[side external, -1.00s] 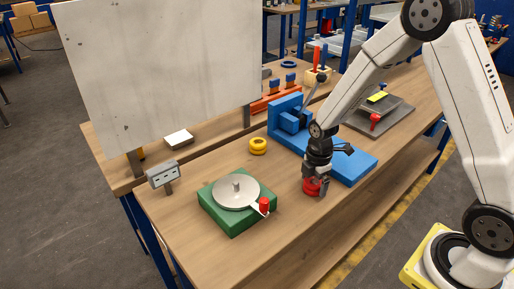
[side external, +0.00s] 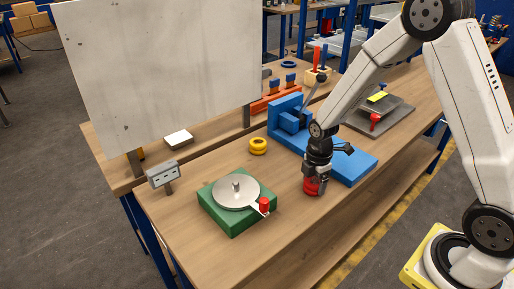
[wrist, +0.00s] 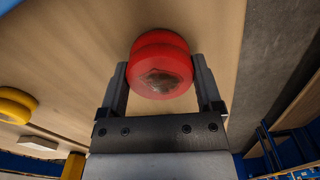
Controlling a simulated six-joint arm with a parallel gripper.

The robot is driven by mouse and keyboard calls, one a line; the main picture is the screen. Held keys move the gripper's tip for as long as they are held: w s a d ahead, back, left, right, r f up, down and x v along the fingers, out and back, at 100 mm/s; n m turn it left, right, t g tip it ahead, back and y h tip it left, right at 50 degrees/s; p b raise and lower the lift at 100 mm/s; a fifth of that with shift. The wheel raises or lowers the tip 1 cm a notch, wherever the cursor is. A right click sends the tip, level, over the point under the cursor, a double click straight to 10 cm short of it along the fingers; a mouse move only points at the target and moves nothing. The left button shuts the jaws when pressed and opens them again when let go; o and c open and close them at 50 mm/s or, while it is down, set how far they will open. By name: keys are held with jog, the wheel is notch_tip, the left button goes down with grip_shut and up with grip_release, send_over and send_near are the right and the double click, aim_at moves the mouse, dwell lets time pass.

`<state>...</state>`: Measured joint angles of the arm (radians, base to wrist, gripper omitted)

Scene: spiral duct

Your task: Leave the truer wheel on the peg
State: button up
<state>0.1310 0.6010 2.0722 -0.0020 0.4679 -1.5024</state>
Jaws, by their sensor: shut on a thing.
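My gripper (wrist: 162,85) is shut on a red grooved wheel (wrist: 160,62), with one finger on each side of it. In the side view the red wheel (side external: 311,187) is at or just above the bench top, partly hidden by the fingers; I cannot tell if it touches. A yellow grooved wheel (side external: 258,146) lies on the bench to the left of my gripper, and part of it shows in the wrist view (wrist: 14,105). A short grey peg (side external: 237,186) stands bare at the centre of a pale round disc (side external: 228,199) on a green block (side external: 233,229).
A red-knobbed lever (side external: 264,205) sticks out from the disc. A blue fixture (side external: 346,168) stands close behind my gripper. A small grey box with a face-like panel (side external: 163,174) and a large grey board (side external: 165,75) stand at the left. The bench between wheel and green block is clear.

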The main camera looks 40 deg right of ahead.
jog(key=shift+r, duration=0.15)
jog(key=shift+r, duration=0.9)
jog(key=s+a+r, duration=0.1)
jog(key=s+r, duration=0.9)
jog(key=s, duration=0.4)
jog(key=shift+a+r, duration=0.2)
jog(key=shift+r, duration=0.2)
jog(key=shift+w, duration=0.15)
jog(key=w+a+r+n, duration=0.3)
jog(key=w+a+n, duration=0.3)
jog(key=w+a, duration=1.2)
jog(key=w, duration=0.4)
jog(key=shift+w+a+r, duration=0.2)
jog(key=shift+w+a, duration=0.15)
jog(key=shift+w, duration=0.05)
